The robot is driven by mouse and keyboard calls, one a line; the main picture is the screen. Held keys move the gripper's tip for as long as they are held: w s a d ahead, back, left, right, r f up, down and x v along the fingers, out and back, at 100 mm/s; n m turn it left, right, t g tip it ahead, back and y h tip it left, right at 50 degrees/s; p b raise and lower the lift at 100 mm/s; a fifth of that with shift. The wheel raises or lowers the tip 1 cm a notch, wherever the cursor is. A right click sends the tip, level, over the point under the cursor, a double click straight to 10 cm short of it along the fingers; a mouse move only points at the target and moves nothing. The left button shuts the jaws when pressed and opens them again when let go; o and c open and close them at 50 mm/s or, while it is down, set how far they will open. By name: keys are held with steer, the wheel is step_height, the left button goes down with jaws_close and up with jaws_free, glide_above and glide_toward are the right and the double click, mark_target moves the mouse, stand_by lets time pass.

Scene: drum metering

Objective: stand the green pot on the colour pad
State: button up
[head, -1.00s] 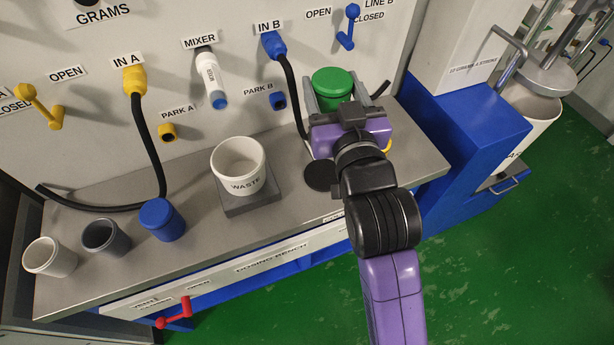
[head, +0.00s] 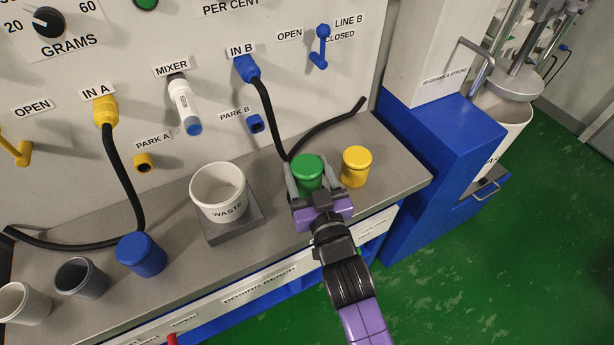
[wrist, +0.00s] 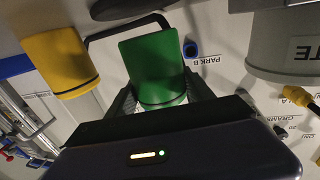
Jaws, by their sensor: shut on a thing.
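The green pot (head: 307,170) is upright between the fingers of my gripper (head: 311,186), above the right part of the bench. The gripper is shut on it, one finger on each side. In the wrist view the green pot (wrist: 153,65) shows upside down between the fingertips (wrist: 160,92). A dark round patch (wrist: 128,8), which looks like the colour pad, shows at the top edge of the wrist view, apart from the pot's outline. In the head view the pad is hidden by the pot and gripper. I cannot tell whether the pot touches the bench.
A yellow pot (head: 355,166) stands close to the right of the green pot. The WASTE cup (head: 218,190) sits on a grey block to the left. A black hose (head: 270,115) hangs behind. A blue pot (head: 140,254) and two cups stand farther left.

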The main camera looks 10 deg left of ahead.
steer(key=shift+f, duration=1.05)
steer(key=shift+f+b, duration=0.2)
steer(key=shift+b, duration=0.15)
steer(key=o, duration=1.6)
steer(key=shift+r, duration=0.1)
steer(key=shift+r+p, duration=0.2)
steer(key=shift+p, duration=0.15)
steer(key=b+v, duration=0.1)
steer(key=v, duration=1.1)
steer(key=shift+b, duration=0.3)
